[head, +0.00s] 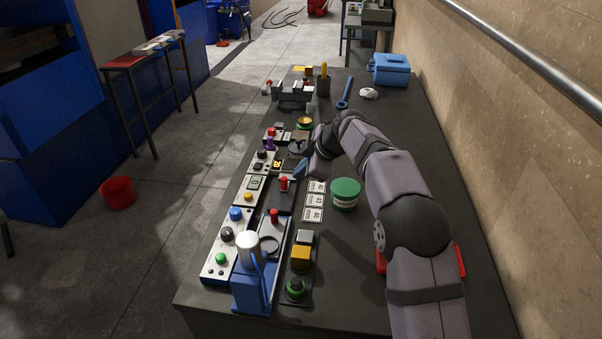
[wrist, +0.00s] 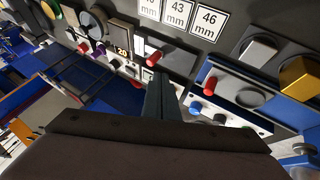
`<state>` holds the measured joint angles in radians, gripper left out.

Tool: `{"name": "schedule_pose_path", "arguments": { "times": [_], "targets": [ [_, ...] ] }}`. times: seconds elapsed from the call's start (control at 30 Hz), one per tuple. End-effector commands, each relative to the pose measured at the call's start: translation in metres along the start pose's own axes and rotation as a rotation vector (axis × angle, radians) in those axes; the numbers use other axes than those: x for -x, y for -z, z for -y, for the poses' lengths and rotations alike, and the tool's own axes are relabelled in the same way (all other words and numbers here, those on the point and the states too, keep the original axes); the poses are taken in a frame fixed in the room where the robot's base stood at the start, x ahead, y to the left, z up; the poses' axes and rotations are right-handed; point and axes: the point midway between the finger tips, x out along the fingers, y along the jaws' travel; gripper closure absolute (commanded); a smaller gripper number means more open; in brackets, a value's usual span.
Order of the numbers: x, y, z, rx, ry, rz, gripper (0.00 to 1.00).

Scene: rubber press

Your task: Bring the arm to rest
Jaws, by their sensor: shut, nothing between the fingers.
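My arm (head: 402,190) reaches from the lower right over the dark bench and bends left. My gripper (head: 299,169) is shut and empty, pointing down-left above the control panels. In the wrist view my gripper (wrist: 160,90) shows as narrow blue-grey fingers close together, near a red-topped lever (wrist: 153,58). That red lever also stands just left of my gripper in the head view (head: 283,184). I cannot tell whether the fingertips touch anything.
A blue press (head: 254,282) stands at the bench's front. A green-lidded tin (head: 345,193) and white number cards (head: 313,201) lie near my arm. A blue box (head: 390,69) and blue wrench (head: 345,92) are at the back. A wall rail (head: 520,52) runs along the right.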

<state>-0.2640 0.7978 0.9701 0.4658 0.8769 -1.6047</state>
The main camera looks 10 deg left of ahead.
Motion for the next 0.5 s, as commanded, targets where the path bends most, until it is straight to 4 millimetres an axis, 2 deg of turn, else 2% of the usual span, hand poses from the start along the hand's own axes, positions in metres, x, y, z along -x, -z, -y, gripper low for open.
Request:
{"name": "schedule_pose_path", "arguments": {
  "times": [0.5],
  "targets": [
    [0.0042, -0.0049, 0.0036, -0.027, 0.006, 0.010, 1.00]
  ]
}}
